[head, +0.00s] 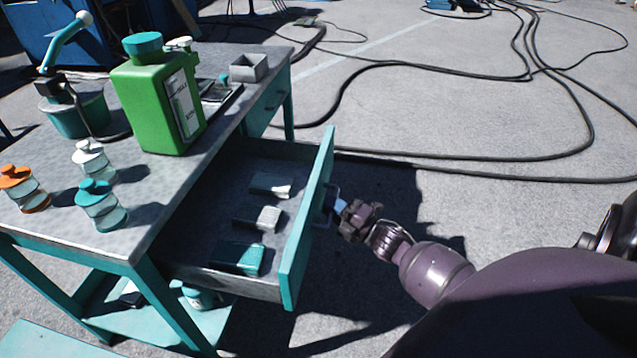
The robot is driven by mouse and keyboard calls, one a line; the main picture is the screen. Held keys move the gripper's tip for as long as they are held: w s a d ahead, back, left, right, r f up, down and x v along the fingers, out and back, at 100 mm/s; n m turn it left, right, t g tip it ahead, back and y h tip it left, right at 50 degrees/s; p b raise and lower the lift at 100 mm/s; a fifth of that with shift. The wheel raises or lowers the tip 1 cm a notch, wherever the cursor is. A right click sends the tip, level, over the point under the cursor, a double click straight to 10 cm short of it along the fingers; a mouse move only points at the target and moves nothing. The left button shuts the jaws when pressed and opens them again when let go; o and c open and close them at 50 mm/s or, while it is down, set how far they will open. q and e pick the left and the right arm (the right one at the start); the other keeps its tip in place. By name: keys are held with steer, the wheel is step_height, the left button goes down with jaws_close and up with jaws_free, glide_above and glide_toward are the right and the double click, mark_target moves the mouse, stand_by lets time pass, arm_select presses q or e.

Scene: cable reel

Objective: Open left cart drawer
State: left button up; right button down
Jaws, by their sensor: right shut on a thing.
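The cart (222,125) is a teal-framed table with a grey metal top at the left of the head view. Its nearer drawer (307,222) is pulled well out to the right and shows its inside. Several small boxes, grey (271,185) and teal (238,257), lie in it. My right gripper (338,207) is shut on the drawer handle (330,205), on the outer side of the teal front panel. The fingertips are small and partly hidden at the handle. My left gripper is out of view.
A green jug (148,105), several small jars (100,203), a teal pot (75,115) and a grey open box (249,67) stand on the cart top. A second drawer (268,103) farther back is closed. Black cables (450,157) lie across the concrete floor at right.

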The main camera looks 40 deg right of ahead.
steer(key=shift+s+d, duration=0.2)
steer(key=shift+s, duration=0.05)
steer(key=c, duration=1.1)
jaws_free()
steer(key=shift+c, duration=0.2)
steer(key=v, duration=1)
steer(key=shift+s, duration=0.4)
steer(key=shift+d, duration=0.15)
